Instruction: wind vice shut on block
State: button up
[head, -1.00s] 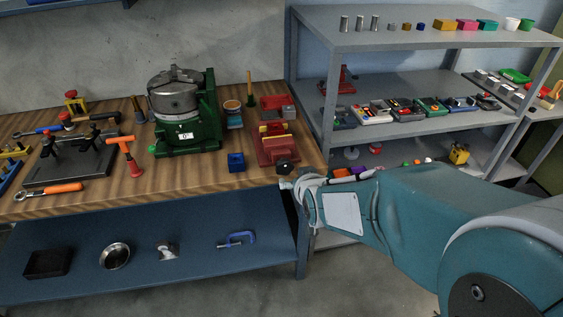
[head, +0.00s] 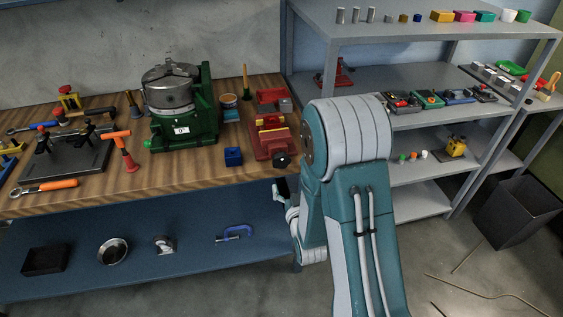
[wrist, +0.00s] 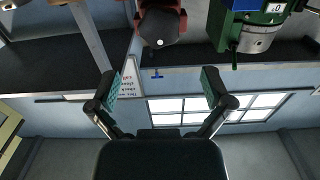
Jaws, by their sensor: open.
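The red vice (head: 270,142) stands on the wooden bench near its right front corner. A yellow strip, perhaps the block, shows by its jaws; how closely the jaws meet it is not clear. The vice's dark round handle (head: 282,160) faces the bench's front edge. In the wrist view, the picture is upside down and the handle (wrist: 161,29) shows at top centre, in front of the red vice body. My gripper (wrist: 158,83) is open and empty, apart from the handle. In the head view my gripper (head: 281,191) is below the bench edge, partly hidden by my arm.
A green machine with a grey chuck (head: 168,90) stands left of the vice. A small blue box (head: 233,157) sits between them. Grey shelving (head: 420,120) with parts stands right of the bench. A blue lower shelf (head: 190,225) lies under the bench. Floor is free in front.

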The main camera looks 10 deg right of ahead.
aim_at(282, 163)
jog(key=w, duration=0.9)
jog(key=shift+w, duration=0.35)
